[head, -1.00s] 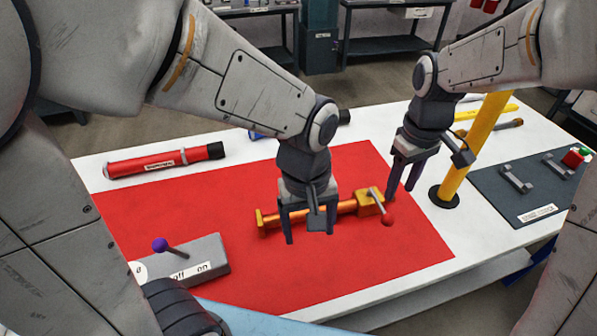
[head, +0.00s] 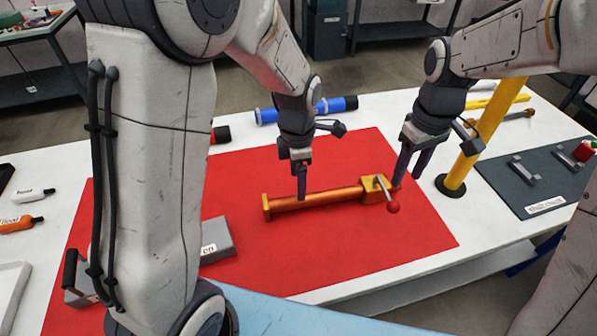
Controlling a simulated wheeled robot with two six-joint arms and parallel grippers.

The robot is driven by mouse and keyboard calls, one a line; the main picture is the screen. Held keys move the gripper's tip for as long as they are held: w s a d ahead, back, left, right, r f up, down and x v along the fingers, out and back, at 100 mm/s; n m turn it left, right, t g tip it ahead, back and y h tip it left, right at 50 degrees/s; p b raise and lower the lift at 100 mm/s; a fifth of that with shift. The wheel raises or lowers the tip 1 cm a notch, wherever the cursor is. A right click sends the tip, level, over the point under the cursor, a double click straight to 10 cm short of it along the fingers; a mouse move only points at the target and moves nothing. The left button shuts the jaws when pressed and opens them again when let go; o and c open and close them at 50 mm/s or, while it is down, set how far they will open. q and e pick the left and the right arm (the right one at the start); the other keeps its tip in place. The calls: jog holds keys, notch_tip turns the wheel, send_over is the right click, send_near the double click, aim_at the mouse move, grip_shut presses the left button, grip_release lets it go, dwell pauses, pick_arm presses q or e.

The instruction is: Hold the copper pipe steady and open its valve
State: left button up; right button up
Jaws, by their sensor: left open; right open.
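The copper pipe (head: 325,200) lies on the red mat (head: 400,240), with a flange at its left end and a brass valve block (head: 371,190) at its right end. A grey lever with a red ball knob (head: 393,207) sits on the valve block. My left gripper (head: 301,195) is at the middle of the pipe, fingers pointing down and seen edge-on; whether they touch the pipe I cannot tell. My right gripper (head: 405,180) is open with its fingers pointing down just right of the valve block, close to the lever. It holds nothing.
A yellow post (head: 482,135) stands right of my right gripper. A grey switch box (head: 217,241) is partly hidden behind my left arm. A blue tube (head: 335,107) lies behind the mat. A dark board (head: 530,180) is at the right. The mat's front right is clear.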

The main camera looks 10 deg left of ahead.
pick_arm(q)
notch_tip(320, 180, down, 9)
jog(key=shift+r, duration=0.2)
grip_shut()
dwell(0.3)
dwell(1.2)
